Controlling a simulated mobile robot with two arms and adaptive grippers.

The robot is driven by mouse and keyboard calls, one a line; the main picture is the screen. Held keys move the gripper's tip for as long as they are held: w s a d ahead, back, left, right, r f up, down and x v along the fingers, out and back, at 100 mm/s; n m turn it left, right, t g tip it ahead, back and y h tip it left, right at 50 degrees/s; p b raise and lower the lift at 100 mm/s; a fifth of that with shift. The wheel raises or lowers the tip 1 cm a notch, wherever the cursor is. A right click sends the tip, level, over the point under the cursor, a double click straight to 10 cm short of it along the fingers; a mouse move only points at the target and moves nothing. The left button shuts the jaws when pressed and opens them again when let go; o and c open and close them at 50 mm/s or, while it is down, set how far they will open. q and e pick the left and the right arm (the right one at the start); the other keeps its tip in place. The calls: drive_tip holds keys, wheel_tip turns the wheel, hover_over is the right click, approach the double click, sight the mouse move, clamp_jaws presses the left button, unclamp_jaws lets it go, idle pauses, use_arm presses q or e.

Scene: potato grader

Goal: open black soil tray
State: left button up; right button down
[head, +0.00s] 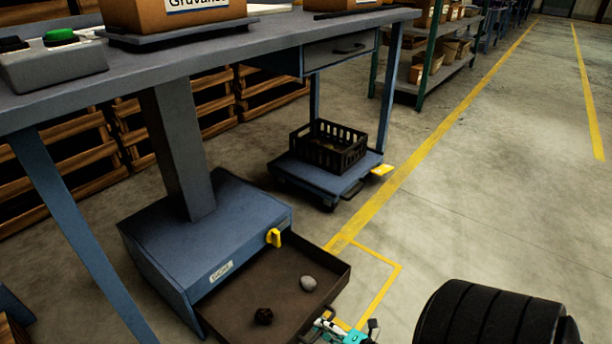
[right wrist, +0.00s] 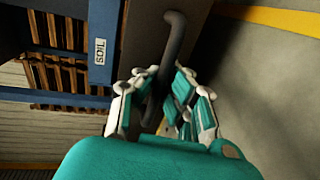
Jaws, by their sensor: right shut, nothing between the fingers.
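The soil tray (head: 322,259) is a dark, shallow drawer that stands well out of the low blue housing (head: 245,221). A small label (head: 221,271) is on the housing; it reads SOIL in the right wrist view (right wrist: 100,51). A grey stone (head: 308,283) and a dark clod (head: 263,316) lie in the tray. My right gripper (head: 338,325) is low at the tray's near front edge. In the right wrist view, its teal and white fingers (right wrist: 163,78) are by the dark curved handle (right wrist: 172,50). It is shut, with nothing held. My left gripper is out of view.
A blue table (head: 160,75) with boxes and a green-button panel (head: 58,40) stands above the tray. A yellow knob (head: 273,237) sticks out of the housing. A blue cart (head: 330,179) with a black crate (head: 327,146) stands behind.

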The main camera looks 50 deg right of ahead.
drive_tip(key=shift+f+v, duration=0.15)
drive_tip(key=shift+v, duration=0.6)
drive_tip(key=shift+f+v, duration=0.15)
drive_tip(key=shift+v, duration=0.55)
drive_tip(key=c, duration=2)
unclamp_jaws()
drive_tip(key=shift+s, duration=0.1)
drive_tip(key=o, duration=0.6)
drive_tip(key=v, duration=1.2)
drive_tip(key=shift+d, duration=0.1)
